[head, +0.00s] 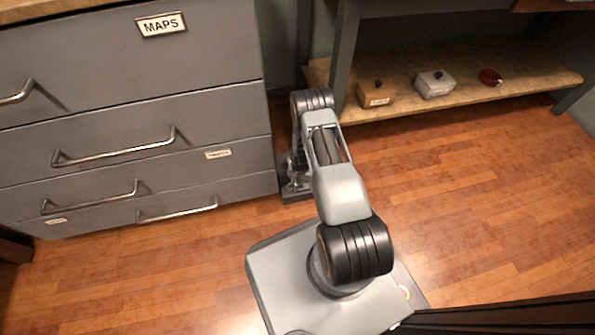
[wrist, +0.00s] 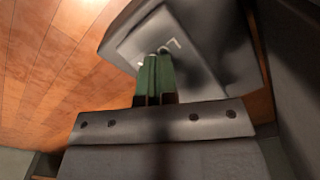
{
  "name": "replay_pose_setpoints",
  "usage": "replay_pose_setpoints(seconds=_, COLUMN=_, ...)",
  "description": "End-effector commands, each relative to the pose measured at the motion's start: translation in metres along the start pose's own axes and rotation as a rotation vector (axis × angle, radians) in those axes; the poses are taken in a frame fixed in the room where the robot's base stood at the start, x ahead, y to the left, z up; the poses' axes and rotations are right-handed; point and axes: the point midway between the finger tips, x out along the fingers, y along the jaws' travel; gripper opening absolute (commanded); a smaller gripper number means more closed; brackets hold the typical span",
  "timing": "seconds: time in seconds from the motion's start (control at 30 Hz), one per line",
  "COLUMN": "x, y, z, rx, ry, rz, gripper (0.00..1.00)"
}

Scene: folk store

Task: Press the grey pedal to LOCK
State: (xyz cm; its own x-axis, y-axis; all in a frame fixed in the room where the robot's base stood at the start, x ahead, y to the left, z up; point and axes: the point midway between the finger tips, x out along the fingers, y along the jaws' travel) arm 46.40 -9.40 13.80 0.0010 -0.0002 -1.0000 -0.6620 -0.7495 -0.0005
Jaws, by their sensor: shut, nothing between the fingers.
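The grey pedal (wrist: 205,35) fills the upper middle of the wrist view, with pale letters on its face, of which an "L" and an "O" can be made out. My gripper (wrist: 154,60) has its green fingers shut together and empty. The fingertips lie over the lettered face and cover part of the word. Whether they touch the pedal or hover just off it, I cannot tell. In the head view my arm reaches down to the floor at the cabinet's right corner and largely hides the gripper and pedal.
A grey drawer cabinet (head: 120,88) labelled MAPS stands at left, its drawers closed. A low wooden shelf (head: 465,100) at right holds a brown box (head: 376,95), a whitish box (head: 435,85) and a small red object (head: 490,77). The wooden floor (head: 470,190) at right is clear.

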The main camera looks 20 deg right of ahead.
Motion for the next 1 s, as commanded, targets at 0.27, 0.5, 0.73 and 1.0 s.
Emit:
replay_pose_setpoints(seconds=0.27, x=-0.004, y=0.000, z=0.000, rx=0.000, ry=-0.001, rz=0.000, gripper=0.00)
replay_pose_setpoints(seconds=0.5, x=-0.023, y=0.000, z=0.000, rx=0.000, ry=0.000, rz=0.000, gripper=0.00)
replay_pose_setpoints(seconds=0.73, x=-0.047, y=0.000, z=0.000, rx=0.000, ry=-0.001, rz=0.000, gripper=0.00)
replay_pose_setpoints(seconds=1.0, x=-0.076, y=0.000, z=0.000, rx=0.000, ry=0.000, rz=0.000, gripper=0.00)
